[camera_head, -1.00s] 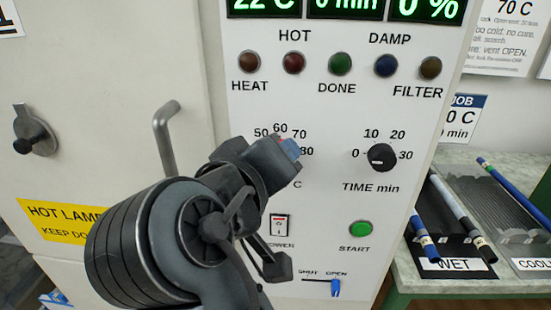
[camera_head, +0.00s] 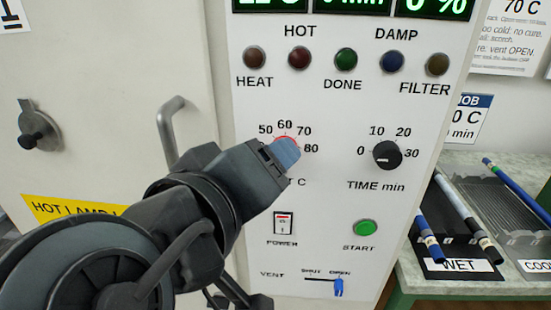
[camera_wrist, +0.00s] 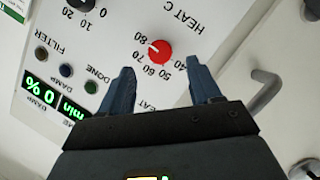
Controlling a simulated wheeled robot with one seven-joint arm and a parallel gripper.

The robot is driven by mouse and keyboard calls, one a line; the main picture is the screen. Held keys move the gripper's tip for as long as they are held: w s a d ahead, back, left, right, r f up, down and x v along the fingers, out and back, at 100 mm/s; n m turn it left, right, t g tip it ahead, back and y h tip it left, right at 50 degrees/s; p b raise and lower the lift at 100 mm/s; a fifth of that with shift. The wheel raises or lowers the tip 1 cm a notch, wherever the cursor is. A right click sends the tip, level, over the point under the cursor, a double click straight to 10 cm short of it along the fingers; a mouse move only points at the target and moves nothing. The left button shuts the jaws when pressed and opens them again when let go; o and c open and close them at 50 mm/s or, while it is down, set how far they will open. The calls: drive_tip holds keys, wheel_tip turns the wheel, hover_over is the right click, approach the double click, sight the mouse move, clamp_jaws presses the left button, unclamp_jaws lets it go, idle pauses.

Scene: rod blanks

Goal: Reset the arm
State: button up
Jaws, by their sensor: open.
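My gripper (camera_head: 287,152) is in front of the white control panel (camera_head: 315,195), over the heat dial in the head view. In the wrist view my gripper (camera_wrist: 163,88) has its two blue fingers apart with nothing between them. The red heat dial (camera_wrist: 160,50) shows beyond the fingertips, apart from them. In the head view my gripper hides most of that dial, with only a bit of its red edge showing. My arm reaches in from the lower left.
The black time dial (camera_head: 387,155), green START button (camera_head: 365,228), POWER switch (camera_head: 283,224) and blue vent slider (camera_head: 339,286) are on the panel. A door handle (camera_head: 168,128) projects at left.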

drive_tip(key=shift+v, duration=0.85)
drive_tip(key=d+f+n+y, duration=0.1)
drive_tip(key=d+f, duration=0.2)
drive_tip(key=f, duration=0.4)
drive_tip(key=d+f+n+y, duration=0.2)
drive_tip(key=d+f, duration=0.2)
drive_tip(key=f, duration=0.3)
drive_tip(key=s+d+f+y, duration=0.2)
drive_tip(key=s+d+f, duration=0.5)
drive_tip(key=f, duration=0.3)
drive_tip(key=s+d+r+m, duration=0.1)
drive_tip(key=s+d+m, duration=0.3)
drive_tip(key=s, duration=0.7)
drive_tip(key=s+d+r+m, duration=0.1)
drive_tip(key=s+d+m, duration=0.3)
drive_tip(key=s+d, duration=0.3)
drive_tip(key=s, duration=0.5)
drive_tip(key=shift+s+d+r+m+t, duration=0.2)
drive_tip(key=shift+d+r+m+t, duration=0.1)
drive_tip(key=shift+r+t, duration=0.1)
